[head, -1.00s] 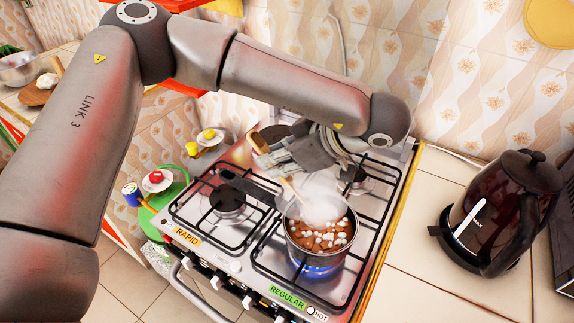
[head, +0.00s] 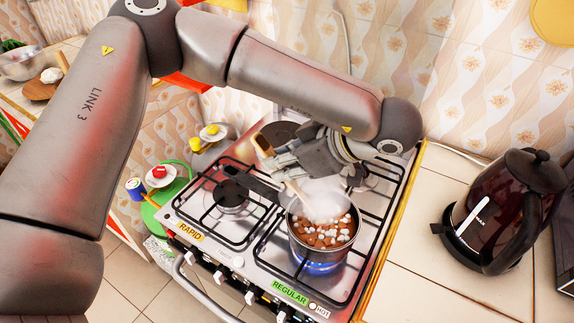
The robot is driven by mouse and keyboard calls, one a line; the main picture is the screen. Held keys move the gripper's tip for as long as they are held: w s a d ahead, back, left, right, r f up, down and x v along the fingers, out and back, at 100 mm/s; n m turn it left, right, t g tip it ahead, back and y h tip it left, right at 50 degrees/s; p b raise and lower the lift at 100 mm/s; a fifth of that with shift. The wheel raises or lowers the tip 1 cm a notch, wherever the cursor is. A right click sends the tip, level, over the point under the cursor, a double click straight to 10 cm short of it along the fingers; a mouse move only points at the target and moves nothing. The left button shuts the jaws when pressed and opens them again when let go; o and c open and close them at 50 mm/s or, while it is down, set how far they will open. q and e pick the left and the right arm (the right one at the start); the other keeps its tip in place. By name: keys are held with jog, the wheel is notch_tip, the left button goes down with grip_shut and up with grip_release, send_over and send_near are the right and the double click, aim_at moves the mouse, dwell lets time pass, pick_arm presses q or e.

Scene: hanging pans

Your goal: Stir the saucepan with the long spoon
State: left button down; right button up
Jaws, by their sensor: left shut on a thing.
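The saucepan (head: 322,254) stands on a lit front burner of the stove, with blue flame under it. It holds brown liquid with several white lumps, and steam rises from it. My left gripper (head: 284,172) is above and behind the pan, shut on the long wooden spoon (head: 296,190). The spoon's upper end shows above the gripper. Its lower part slants down to the pan, and steam blurs its tip. The pan's dark handle (head: 251,182) points to the upper left, close below the gripper. My right gripper is not in view.
The stove (head: 231,258) has black grates (head: 222,215) around the pan. A dark kettle (head: 503,210) stands on the tiled counter at right. A green round stand (head: 168,208) with small plates is left of the stove. The counter between stove and kettle is clear.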

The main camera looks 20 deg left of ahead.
pick_arm(q)
jog(key=shift+r, duration=0.1)
notch_tip(320, 180, up, 11)
jog(key=p, duration=0.8)
jog(key=shift+f, duration=0.2)
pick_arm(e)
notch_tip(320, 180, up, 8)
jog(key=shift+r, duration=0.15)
